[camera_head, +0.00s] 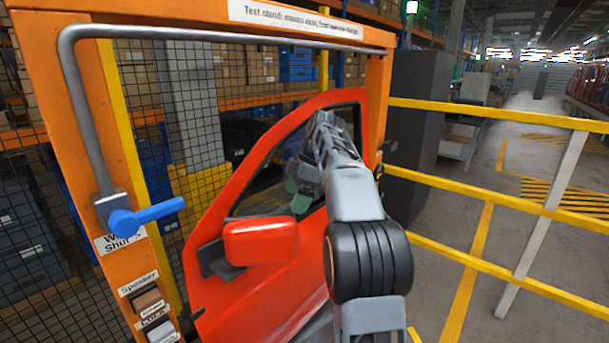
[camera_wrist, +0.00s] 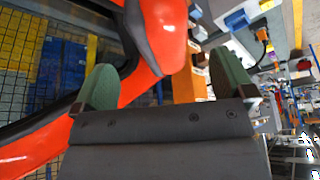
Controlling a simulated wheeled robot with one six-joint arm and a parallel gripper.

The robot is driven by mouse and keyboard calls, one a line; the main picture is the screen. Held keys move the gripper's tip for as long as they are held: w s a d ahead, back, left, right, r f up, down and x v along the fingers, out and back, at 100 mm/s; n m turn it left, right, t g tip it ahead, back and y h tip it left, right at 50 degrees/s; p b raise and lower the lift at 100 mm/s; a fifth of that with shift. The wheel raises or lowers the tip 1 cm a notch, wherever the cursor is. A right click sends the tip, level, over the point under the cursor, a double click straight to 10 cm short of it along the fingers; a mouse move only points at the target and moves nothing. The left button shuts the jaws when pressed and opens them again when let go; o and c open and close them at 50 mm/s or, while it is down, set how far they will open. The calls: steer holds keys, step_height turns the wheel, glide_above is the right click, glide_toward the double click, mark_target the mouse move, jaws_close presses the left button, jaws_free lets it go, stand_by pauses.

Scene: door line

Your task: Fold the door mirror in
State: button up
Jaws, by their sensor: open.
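The red door (camera_head: 212,292) stands in an orange test stand, with an open-looking window frame. Its red door mirror (camera_head: 260,242) stands out from the door near the window's lower corner, on a dark mount (camera_head: 215,258). My gripper (camera_head: 299,192) is behind and above the mirror's right end, near the window opening, partly hidden by my own arm. In the wrist view my gripper (camera_wrist: 165,80) has its two green fingers wide apart and nothing held. A rounded red part, apparently the mirror (camera_wrist: 168,32), lies beyond and between the fingertips. I cannot tell whether a finger touches it.
A blue-handled lever (camera_head: 148,214) and a bent grey bar are on the orange stand (camera_head: 125,165) at left. Labelled switches (camera_head: 150,310) sit below. Black mesh closes the left side.

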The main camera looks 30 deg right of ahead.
steer(key=p+v, duration=0.1)
steer(key=v, duration=0.5)
stand_by(0.5)
steer(key=s+a+f+m+t+h, duration=0.15)
steer(key=s+a+f+m, duration=0.25)
steer(key=s+a+m, duration=0.45)
steer(key=s+a+f+m+t+h, duration=0.1)
steer(key=s+a+f+m, duration=0.2)
steer(key=s+f, duration=0.3)
steer(key=s+a+f+m+t+h, duration=0.1)
steer(key=s+a+f+m+h, duration=0.1)
steer(key=s+f, duration=0.4)
step_height(320, 180, down, 3)
steer(key=shift+s+a+f+m+b, duration=0.25)
steer(key=shift+a+m, duration=0.2)
steer(key=shift+a, duration=0.45)
